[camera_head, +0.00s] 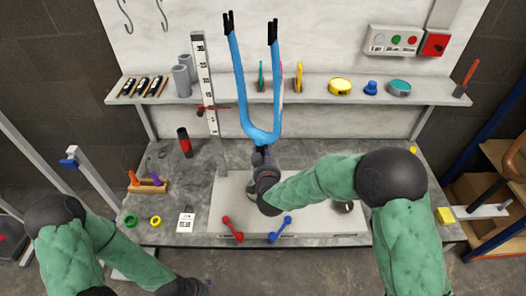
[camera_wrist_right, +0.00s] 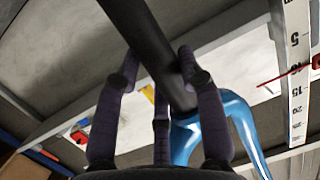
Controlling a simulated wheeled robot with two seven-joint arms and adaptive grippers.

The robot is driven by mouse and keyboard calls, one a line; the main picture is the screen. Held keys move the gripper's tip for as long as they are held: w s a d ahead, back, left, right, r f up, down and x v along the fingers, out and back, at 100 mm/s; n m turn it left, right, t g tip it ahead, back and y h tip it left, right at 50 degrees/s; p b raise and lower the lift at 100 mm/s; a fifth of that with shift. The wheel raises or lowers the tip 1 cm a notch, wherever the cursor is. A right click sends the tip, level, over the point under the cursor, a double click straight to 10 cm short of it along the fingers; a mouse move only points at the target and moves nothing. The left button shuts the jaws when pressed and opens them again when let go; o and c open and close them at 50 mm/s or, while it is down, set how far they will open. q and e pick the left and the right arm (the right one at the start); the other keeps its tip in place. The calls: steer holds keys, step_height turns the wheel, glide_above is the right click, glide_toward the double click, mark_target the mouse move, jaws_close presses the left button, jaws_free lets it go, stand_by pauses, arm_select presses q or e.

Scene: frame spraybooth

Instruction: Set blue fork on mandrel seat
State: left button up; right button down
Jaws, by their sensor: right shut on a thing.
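The blue fork (camera_head: 240,90) stands roughly upright in the head view, its two legs pointing up with black ends and its crown low. My right gripper (camera_head: 262,158) is shut on the fork's dark steerer tube below the crown. In the right wrist view the fingers close around this dark tube (camera_wrist_right: 150,35), and the blue crown (camera_wrist_right: 208,122) shows just beyond them. I cannot clearly make out the mandrel seat; my right arm covers part of the bench plate. My left gripper (camera_head: 196,287) is low at the bottom edge, its fingers unclear.
A pale plate (camera_head: 315,219) lies on the grey bench with red (camera_head: 232,229) and blue (camera_head: 280,229) handles at its front. A ruler post (camera_head: 205,85) stands left of the fork. A shelf (camera_head: 320,97) with tape rolls runs behind it. The bench's left holds small items.

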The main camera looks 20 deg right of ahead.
steer(key=shift+f, duration=0.65)
steer(key=c, duration=0.7)
jaws_free()
steer(key=shift+f, duration=0.1)
steer(key=v, duration=1.2)
